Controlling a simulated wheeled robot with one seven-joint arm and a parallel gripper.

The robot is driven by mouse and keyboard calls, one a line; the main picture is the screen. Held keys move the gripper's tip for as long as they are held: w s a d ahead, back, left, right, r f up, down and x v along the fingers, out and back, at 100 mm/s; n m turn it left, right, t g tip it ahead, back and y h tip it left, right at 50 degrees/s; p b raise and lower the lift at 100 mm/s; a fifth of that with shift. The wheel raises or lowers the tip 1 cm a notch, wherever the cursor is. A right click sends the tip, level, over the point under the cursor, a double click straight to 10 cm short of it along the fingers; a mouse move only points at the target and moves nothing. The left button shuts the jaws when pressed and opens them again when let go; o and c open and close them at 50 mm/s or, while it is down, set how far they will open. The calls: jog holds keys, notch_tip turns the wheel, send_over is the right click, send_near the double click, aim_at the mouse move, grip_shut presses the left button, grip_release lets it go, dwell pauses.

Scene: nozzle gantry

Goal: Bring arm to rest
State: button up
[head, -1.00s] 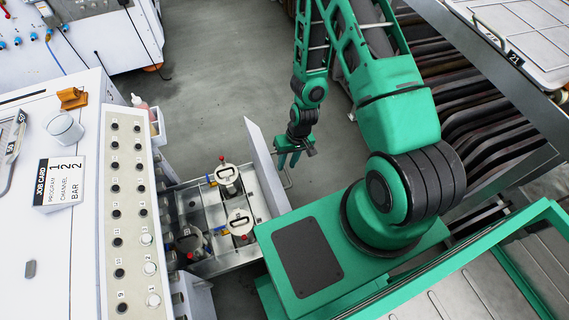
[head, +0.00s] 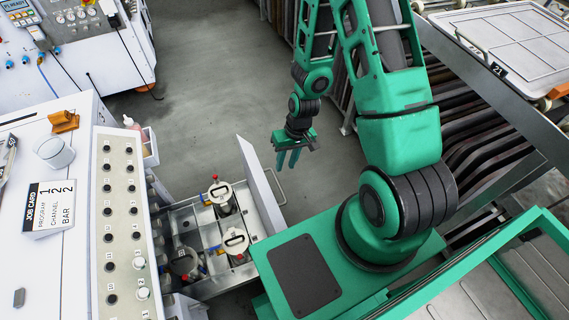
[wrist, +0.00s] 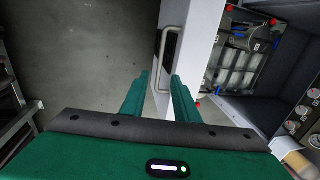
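My gripper (head: 287,160) hangs at the end of my green arm, pointing down, to the right of the open drawer's front panel (head: 261,185) in the head view.
The open drawer holds several white-capped canisters (head: 221,192). A white cabinet with a knob panel (head: 117,225) stands at left, with a job card (head: 50,207) and a glass (head: 55,152) on top. A rack with a tray (head: 515,45) is at right. Grey floor (head: 215,80) is free behind.

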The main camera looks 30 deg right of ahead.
dwell(0.4)
jog(key=s+d+r+m+h, duration=0.1)
jog(key=s+d+r, duration=0.1)
jog(key=d+r, duration=0.65)
jog(key=s+d+r+m+h, duration=0.15)
jog(key=d+r, duration=0.25)
jog(key=r, duration=0.9)
jog(key=s+d+r+m, duration=0.2)
jog(key=s+r+m, duration=0.1)
jog(key=s+r, duration=1.1)
jog(key=shift+s+d+r, duration=0.2)
jog(key=shift+s, duration=0.85)
jog(key=shift+f+y, duration=0.1)
jog(key=shift+y, duration=0.15)
